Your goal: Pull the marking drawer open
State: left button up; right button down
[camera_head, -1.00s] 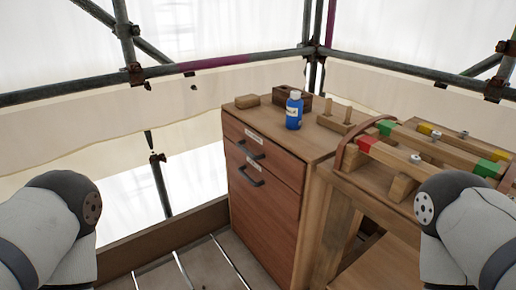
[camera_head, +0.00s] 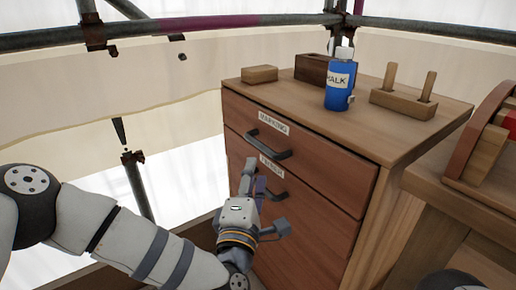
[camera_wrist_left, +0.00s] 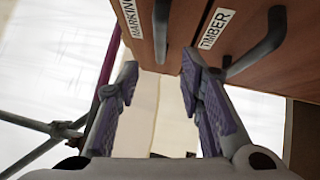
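The marking drawer (camera_head: 335,172) is the top drawer of a wooden cabinet, with a red-brown front that looks flush and shut. Its dark bar handle (camera_head: 268,146) sits under a "MARKING" label (camera_head: 273,122). My left gripper (camera_head: 255,178) is in front of the cabinet, below and left of that handle, near the lower drawer's handle. In the left wrist view its fingers (camera_wrist_left: 158,88) are apart with nothing between them. The marking handle (camera_wrist_left: 162,30) shows ahead there, beyond the fingertips and apart from them. My right gripper is out of view.
The lower drawer (camera_head: 300,225) has its own handle (camera_wrist_left: 262,45) and a "TIMBER" label (camera_wrist_left: 214,27). On the cabinet top stand a blue chalk bottle (camera_head: 340,85), wooden blocks and a pegged stand (camera_head: 400,99). A workbench (camera_head: 455,205) adjoins at right. Scaffold poles (camera_head: 200,25) run behind.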

aim_at(261, 143)
pick_arm(q)
jog(key=w, duration=0.3)
jog(key=w+d+r+b, duration=0.1)
jog(key=w, duration=0.3)
jog(key=w+b, duration=0.1)
jog(key=w, duration=0.2)
jog(key=shift+w+d+r, duration=0.15)
jog(key=shift+d+r, duration=0.1)
jog(key=shift+d, duration=0.15)
grip_shut()
